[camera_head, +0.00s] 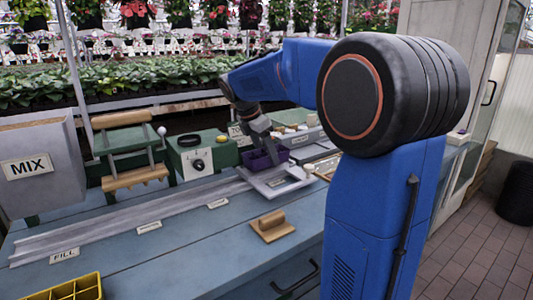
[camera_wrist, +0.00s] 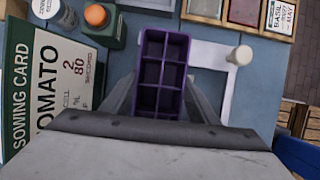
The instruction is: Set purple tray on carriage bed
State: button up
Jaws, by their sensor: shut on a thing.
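The purple tray (camera_head: 264,160) is a small box with several square cells. My gripper (camera_head: 258,138) is shut on it, with a finger along each long side in the wrist view, where the tray (camera_wrist: 152,88) looks empty. The carriage bed appears to be the pale flat frame (camera_head: 290,184) with a light knob, at the right end of the rails. The tray is at its back left. In the wrist view the frame (camera_wrist: 226,95) shows right of the tray, partly hidden by the tray and gripper. I cannot tell whether the tray touches it.
Pale rails (camera_head: 130,230) run along the blue bench. A wooden block tool (camera_head: 271,226) lies in front of the frame. A green dial box (camera_head: 197,155) and wooden press (camera_head: 130,155) stand behind. A yellow tray (camera_head: 88,291) is front left. A tomato card (camera_wrist: 60,75) stands left of the tray.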

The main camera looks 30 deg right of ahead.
jog(key=shift+f, duration=0.7)
dwell(1.0)
jog(key=o, duration=1.1)
jog(key=shift+o, duration=0.8)
jog(key=o, duration=0.4)
jog(key=shift+c, duration=0.2)
jog(key=shift+r, duration=0.1)
jog(key=shift+r, duration=3.9)
